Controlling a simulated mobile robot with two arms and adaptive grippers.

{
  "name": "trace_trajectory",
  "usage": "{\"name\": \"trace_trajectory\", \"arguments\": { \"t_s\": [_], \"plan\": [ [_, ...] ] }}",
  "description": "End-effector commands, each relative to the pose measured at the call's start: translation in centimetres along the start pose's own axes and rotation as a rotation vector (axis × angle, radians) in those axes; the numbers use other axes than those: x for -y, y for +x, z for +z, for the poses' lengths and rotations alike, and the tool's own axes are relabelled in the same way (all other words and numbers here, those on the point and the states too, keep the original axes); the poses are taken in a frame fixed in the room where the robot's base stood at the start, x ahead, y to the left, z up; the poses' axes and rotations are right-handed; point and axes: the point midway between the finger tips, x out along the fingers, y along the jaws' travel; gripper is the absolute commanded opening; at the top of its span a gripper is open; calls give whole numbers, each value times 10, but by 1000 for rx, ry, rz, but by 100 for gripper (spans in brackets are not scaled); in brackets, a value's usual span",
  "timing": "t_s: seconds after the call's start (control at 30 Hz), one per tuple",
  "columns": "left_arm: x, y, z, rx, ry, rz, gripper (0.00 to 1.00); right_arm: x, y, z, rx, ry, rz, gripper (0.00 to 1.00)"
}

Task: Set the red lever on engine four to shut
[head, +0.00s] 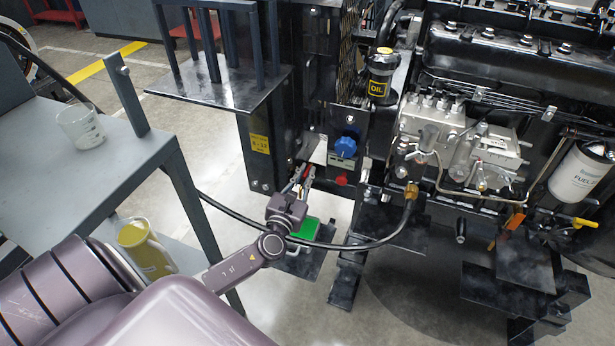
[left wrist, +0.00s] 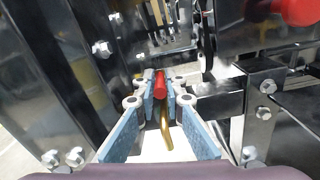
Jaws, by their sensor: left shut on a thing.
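The red lever (left wrist: 160,86) shows in the left wrist view between the two blue-grey fingers of my left gripper (left wrist: 160,88). The fingers are closed on its red grip. A bent brass-coloured rod (left wrist: 166,128) shows just below the grip. In the head view my left gripper (head: 301,176) reaches to the black frame at the left of the engine (head: 480,60), and its fingers hide most of the lever. I cannot make out an engine number. My right gripper is in neither view.
A blue knob (head: 345,146) and a red knob (head: 341,180) sit right of my left gripper. A black hose (head: 372,243) sags past the arm. A grey cart (head: 60,165) with a beaker (head: 80,126) and a yellow jug (head: 146,248) stands at left.

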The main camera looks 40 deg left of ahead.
Motion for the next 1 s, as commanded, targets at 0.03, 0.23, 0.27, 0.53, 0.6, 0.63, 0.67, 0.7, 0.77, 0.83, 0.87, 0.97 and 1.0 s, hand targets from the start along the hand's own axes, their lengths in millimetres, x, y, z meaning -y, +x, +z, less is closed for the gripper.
{"name": "trace_trajectory", "arguments": {
  "t_s": [0.03,0.23,0.27,0.53,0.6,0.63,0.67,0.7,0.77,0.83,0.87,0.97,1.0],
  "plan": [
    [0,-1,-3,1,4,-14,0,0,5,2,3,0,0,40],
    [-1,-1,-2,7,2,-46,0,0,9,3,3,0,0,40],
    [-1,-1,-2,8,2,-49,0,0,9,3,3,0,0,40],
    [-2,-1,-2,8,1,-54,0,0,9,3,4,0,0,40],
    [-2,-1,-2,8,1,-54,0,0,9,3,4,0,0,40],
    [-2,-1,-2,8,1,-54,0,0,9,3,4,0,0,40],
    [-2,-1,-2,8,1,-53,0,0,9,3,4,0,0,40],
    [-2,-1,-2,8,1,-53,11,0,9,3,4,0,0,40],
    [-2,-1,-2,8,1,-53,17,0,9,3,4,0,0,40],
    [-2,-1,-2,9,1,-53,25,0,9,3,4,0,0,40],
    [-2,-1,-2,9,1,-53,27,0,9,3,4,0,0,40],
    [-2,0,-1,10,1,-51,27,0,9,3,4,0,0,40],
    [-3,0,-1,10,1,-51,27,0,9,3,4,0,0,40]
  ]
}}
